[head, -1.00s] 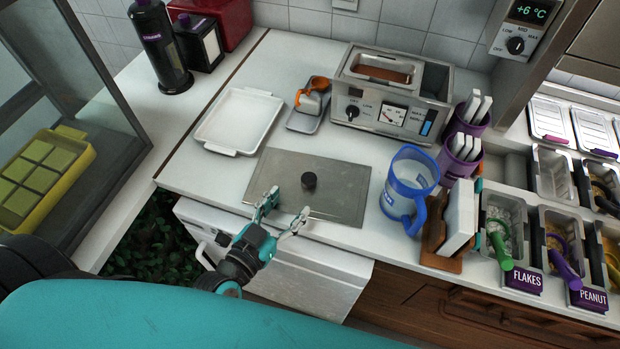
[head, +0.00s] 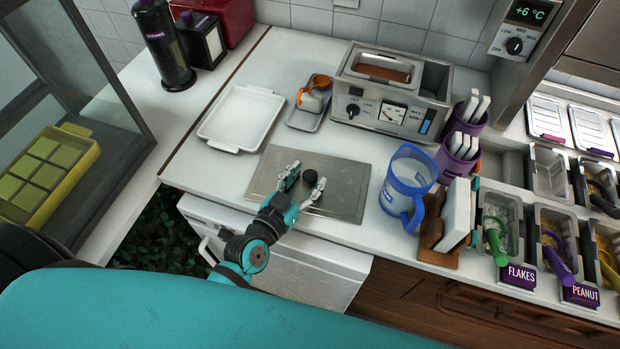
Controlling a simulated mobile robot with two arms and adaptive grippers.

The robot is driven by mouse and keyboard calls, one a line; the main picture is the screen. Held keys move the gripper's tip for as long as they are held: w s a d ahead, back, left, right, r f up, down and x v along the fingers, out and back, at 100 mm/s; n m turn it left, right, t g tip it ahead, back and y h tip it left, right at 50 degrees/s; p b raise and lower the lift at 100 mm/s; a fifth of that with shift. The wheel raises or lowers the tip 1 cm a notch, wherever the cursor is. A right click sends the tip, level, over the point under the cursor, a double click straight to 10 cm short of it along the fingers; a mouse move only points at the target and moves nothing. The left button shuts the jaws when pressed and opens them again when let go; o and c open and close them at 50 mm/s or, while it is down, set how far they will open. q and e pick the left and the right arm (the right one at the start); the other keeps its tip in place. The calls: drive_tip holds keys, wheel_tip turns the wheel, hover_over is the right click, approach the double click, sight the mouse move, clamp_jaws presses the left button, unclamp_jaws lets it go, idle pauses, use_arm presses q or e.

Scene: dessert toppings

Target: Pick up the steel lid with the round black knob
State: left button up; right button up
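The steel lid (head: 343,197) lies flat on the white counter, a grey rectangular plate near the front edge. Its round black knob (head: 310,177) stands up from the plate. My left gripper (head: 304,184) reaches over the lid from the front. Its two fingers are open, one to the left of the knob and one to the right. I cannot tell whether either finger touches the knob. My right gripper is not in view.
A white tray (head: 213,137) lies behind and left of the lid. A steel warmer (head: 371,116) stands behind it. A blue jug (head: 408,187) and a wooden holder (head: 432,250) with white cards stand to the right. Topping bins (head: 503,207) line the far right.

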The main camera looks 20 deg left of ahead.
use_arm(q)
clamp_jaws()
drive_tip(key=shift+r, duration=0.1)
